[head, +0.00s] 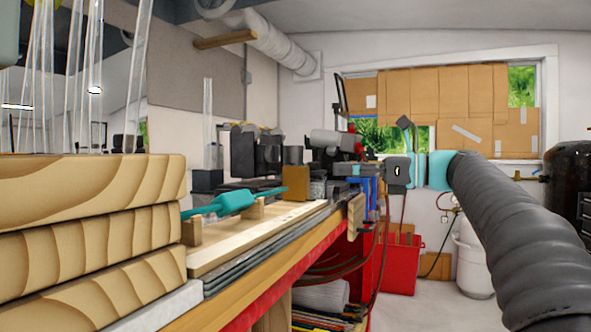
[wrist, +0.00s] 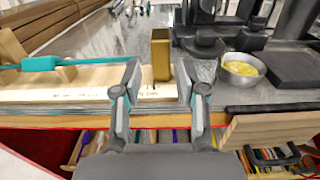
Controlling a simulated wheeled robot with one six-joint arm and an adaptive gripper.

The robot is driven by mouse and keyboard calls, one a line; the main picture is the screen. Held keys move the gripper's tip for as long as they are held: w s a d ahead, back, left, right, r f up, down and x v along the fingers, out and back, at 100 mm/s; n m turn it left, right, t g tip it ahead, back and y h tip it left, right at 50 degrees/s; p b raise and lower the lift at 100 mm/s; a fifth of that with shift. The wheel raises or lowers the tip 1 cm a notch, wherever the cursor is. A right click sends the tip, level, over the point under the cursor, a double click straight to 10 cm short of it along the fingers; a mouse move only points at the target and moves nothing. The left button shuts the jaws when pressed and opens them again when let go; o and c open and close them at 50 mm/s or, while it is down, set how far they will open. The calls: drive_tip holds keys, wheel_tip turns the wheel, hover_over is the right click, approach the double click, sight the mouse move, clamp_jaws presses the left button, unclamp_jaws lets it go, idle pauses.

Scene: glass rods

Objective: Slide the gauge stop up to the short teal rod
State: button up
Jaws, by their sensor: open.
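The short teal rod with a thick teal middle (head: 235,202) lies on wooden supports above a pale wooden board (head: 222,255). The wrist view shows the rod (wrist: 42,63) at left, its thin end running right towards my left finger. The gauge stop looks to be the upright brass-coloured block (wrist: 161,58) on the board; it also shows in the head view (head: 296,183). My gripper (wrist: 157,84) is open, with one finger on each side of the block in the picture. It also shows in the head view (head: 345,171).
Stacked timber (head: 85,235) stands at the bench's near left. Dark equipment (head: 255,150) stands behind the board. A metal bowl with yellow contents (wrist: 241,70) is right of my fingers.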

sight(308, 169)
drive_tip(key=x, duration=1.1)
drive_tip(key=shift+w+a+f, duration=0.1)
drive_tip(key=shift+a, duration=0.25)
clamp_jaws()
